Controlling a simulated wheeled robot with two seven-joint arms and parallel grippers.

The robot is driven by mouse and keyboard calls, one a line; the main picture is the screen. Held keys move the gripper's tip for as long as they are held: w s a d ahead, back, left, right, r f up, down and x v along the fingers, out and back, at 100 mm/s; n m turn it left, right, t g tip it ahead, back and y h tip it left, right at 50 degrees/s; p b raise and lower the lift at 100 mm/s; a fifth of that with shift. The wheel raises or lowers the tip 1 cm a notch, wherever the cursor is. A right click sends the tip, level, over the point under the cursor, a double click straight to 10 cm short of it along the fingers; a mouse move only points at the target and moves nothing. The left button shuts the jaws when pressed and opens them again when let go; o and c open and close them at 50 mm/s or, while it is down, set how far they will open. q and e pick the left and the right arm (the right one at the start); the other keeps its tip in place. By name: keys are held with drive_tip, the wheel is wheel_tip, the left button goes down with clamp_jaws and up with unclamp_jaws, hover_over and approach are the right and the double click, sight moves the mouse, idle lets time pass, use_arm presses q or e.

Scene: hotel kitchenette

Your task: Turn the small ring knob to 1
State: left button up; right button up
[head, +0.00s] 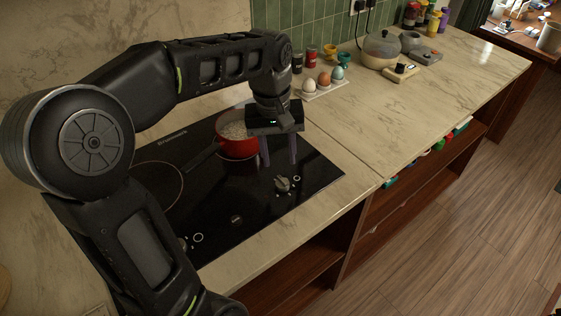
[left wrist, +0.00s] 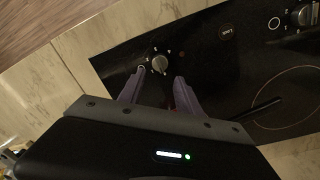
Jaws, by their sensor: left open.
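The small ring knob (head: 283,183) sits on the black cooktop (head: 310,172) near its right front corner, with a small ring mark beside it. In the left wrist view the knob (left wrist: 159,64) lies just beyond my left fingertips, roughly between their lines. Its setting is too small to read surely. My left gripper (head: 279,163) is open and empty, pointing down above the cooktop close to the knob. Its open fingers also show in the left wrist view (left wrist: 158,82). My right gripper is not in view.
A red pot (head: 237,147) with pale contents stands behind my left gripper. A second knob (left wrist: 303,16) with a larger ring mark is at the cooktop's other end. Eggs (head: 324,79) in a holder stand farther back. The counter (head: 400,120) to the right is mostly clear.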

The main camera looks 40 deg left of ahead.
sight(281, 179)
use_arm(q)
drive_tip(key=shift+s+d+r, duration=0.1)
drive_tip(key=shift+s+d, duration=0.05)
drive_tip(key=shift+s, duration=0.05)
drive_tip(key=shift+w+f, duration=0.1)
drive_tip(key=shift+f, duration=0.1)
wheel_tip(281, 179, down, 8)
drive_tip(key=shift+w+d+r+p, duration=0.15)
drive_tip(key=shift+r+p, duration=0.1)
drive_tip(key=shift+p, duration=0.1)
drive_tip(key=shift+c, duration=0.2)
clamp_jaws()
